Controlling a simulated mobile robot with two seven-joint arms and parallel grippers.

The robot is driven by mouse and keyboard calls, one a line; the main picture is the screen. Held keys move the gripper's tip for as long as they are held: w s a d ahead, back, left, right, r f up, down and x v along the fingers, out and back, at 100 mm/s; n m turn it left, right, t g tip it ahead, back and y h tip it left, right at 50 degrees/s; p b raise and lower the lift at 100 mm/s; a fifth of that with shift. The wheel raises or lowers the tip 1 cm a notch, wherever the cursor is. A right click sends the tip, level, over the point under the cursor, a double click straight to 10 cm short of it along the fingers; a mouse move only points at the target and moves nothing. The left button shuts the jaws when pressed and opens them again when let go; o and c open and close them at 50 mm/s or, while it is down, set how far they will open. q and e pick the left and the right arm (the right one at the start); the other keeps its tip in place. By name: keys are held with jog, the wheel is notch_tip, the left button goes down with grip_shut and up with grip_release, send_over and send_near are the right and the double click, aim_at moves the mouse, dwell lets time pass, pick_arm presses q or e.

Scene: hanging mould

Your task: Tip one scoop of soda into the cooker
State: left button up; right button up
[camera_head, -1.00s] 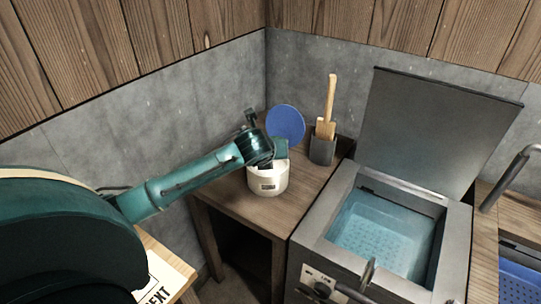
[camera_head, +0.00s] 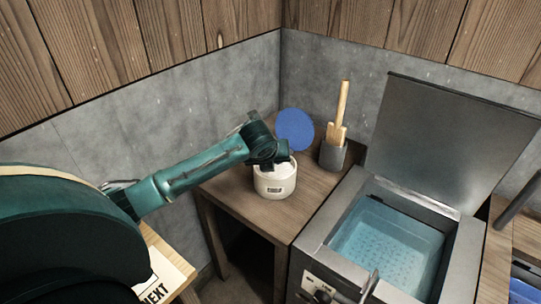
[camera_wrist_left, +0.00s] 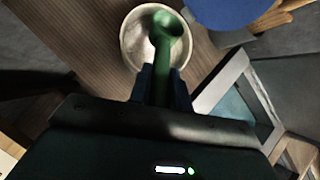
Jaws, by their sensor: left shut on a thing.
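My left gripper (camera_head: 270,160) is over the white tub (camera_head: 275,187), which stands on the wooden side table. In the left wrist view the gripper (camera_wrist_left: 160,92) is shut on the handle of a green scoop (camera_wrist_left: 166,28). The scoop's bowl overlaps the tub's round opening (camera_wrist_left: 131,42), where pale contents show. I cannot tell how deep the bowl is or whether it holds soda. The cooker (camera_head: 318,243) stands right of the table, its lid (camera_head: 445,135) raised, with bluish water (camera_head: 385,245) inside. My right gripper is not in view.
A blue disc (camera_head: 295,130) is behind the tub. A grey holder (camera_head: 333,156) with wooden utensils (camera_head: 342,108) stands near the table's back right. Grey walls close off the back. The table's front part (camera_head: 235,200) is clear.

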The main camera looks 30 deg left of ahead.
pick_arm(q)
jog(key=shift+w+a+f+b, duration=0.15)
jog(key=shift+f+b, duration=0.25)
jog(key=shift+f, duration=0.75)
jog(key=shift+w+f+b, duration=0.15)
jog(key=shift+f+b, duration=0.15)
jog(key=shift+f, duration=0.55)
jog(key=shift+w+f+b, duration=0.1)
jog(key=shift+f+b, duration=0.15)
jog(key=shift+f, duration=0.55)
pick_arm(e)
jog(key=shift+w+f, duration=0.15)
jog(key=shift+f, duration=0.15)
